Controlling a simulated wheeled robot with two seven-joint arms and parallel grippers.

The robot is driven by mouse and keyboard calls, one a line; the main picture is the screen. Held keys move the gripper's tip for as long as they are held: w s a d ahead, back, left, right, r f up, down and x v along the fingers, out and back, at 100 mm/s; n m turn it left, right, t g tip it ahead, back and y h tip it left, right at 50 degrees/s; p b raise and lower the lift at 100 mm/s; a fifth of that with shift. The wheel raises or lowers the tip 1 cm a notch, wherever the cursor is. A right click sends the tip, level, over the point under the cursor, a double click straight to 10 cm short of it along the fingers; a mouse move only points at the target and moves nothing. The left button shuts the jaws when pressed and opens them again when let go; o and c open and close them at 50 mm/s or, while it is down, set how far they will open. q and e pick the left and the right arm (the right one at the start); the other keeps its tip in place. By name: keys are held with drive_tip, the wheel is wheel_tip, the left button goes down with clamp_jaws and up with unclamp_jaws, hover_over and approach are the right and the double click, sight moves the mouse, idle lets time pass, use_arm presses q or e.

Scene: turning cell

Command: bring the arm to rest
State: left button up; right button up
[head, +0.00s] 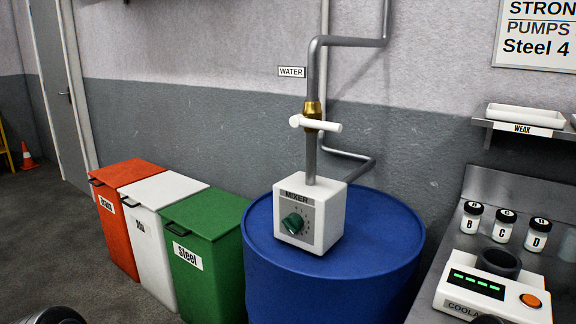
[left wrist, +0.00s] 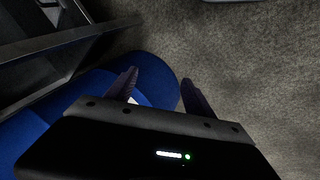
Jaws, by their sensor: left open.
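My left gripper (left wrist: 160,88) shows in the left wrist view with its two dark fingers spread apart. I see nothing held between them. Behind the fingers are a blue surface (left wrist: 25,135), which looks like the blue drum, and grey floor (left wrist: 250,75). A small white patch shows by the left finger; I cannot tell what it is. In the head view neither gripper's fingers show. A dark rounded shape at the bottom left edge may be part of my arm.
The blue drum (head: 290,275) carries a white mixer box (head: 325,235) with a pipe and white-handled valve (head: 315,124) above. Red (head: 118,235), white (head: 152,250) and green (head: 205,275) bins stand left. The right bench holds jars (head: 504,226) and a coolant device (head: 490,295).

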use_arm(q)
drive_tip(key=s+f+g, duration=0.3)
drive_tip(key=s+f, duration=0.1)
drive_tip(key=s, duration=0.7)
wheel_tip(320, 180, up, 13)
drive_tip(key=w+p, duration=0.1)
drive_tip(key=p, duration=1.2)
drive_tip(key=shift+d+f, duration=0.15)
drive_tip(key=shift+d, duration=0.15)
